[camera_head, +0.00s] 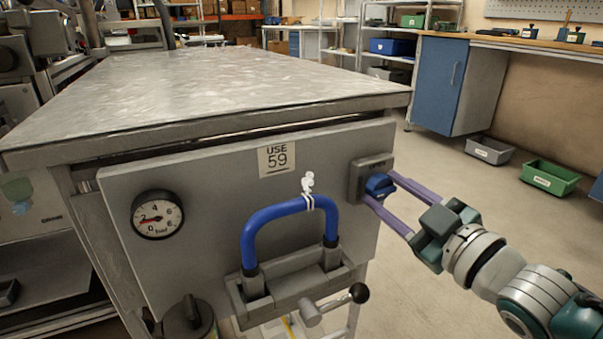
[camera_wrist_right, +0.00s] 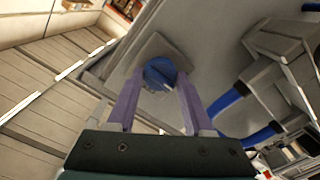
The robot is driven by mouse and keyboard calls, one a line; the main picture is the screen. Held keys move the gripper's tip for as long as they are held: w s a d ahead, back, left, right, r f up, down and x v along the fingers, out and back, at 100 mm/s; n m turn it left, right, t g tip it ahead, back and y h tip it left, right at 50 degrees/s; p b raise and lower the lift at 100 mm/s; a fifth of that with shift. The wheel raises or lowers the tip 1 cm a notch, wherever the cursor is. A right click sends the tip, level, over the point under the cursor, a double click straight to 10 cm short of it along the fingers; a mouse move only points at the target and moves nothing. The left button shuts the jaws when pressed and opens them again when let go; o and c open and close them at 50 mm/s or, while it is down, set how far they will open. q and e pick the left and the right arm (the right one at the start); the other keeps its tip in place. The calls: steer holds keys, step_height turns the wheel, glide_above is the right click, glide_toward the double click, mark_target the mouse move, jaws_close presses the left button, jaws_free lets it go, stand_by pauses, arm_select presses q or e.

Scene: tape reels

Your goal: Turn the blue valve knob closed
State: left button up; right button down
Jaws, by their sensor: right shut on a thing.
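The blue valve knob (camera_head: 379,185) sits on a grey square mount (camera_head: 357,180) at the right end of the upright grey panel (camera_head: 215,196). My right gripper (camera_head: 383,187) reaches in from the right, its two purple fingers on either side of the knob and shut on it. In the right wrist view the round blue knob (camera_wrist_right: 159,73) lies between the purple fingertips (camera_wrist_right: 158,84), with its mount behind it. The fingers hide part of the knob's sides. My left gripper is not in view.
A blue looped handle (camera_head: 290,208) with a white tie stands on the panel left of the knob, and a lever with a black ball (camera_head: 359,293) is below. A pressure gauge (camera_head: 157,214) is at the left. Bins (camera_head: 551,177) lie on the floor; the floor at right is otherwise open.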

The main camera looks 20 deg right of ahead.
steer(key=shift+c, duration=1.4)
jaws_free()
steer(key=shift+s, duration=0.25)
steer(key=s+p, duration=0.3)
steer(key=s, duration=0.6)
steer(key=shift+s+d, duration=0.2)
steer(key=shift+d, duration=0.2)
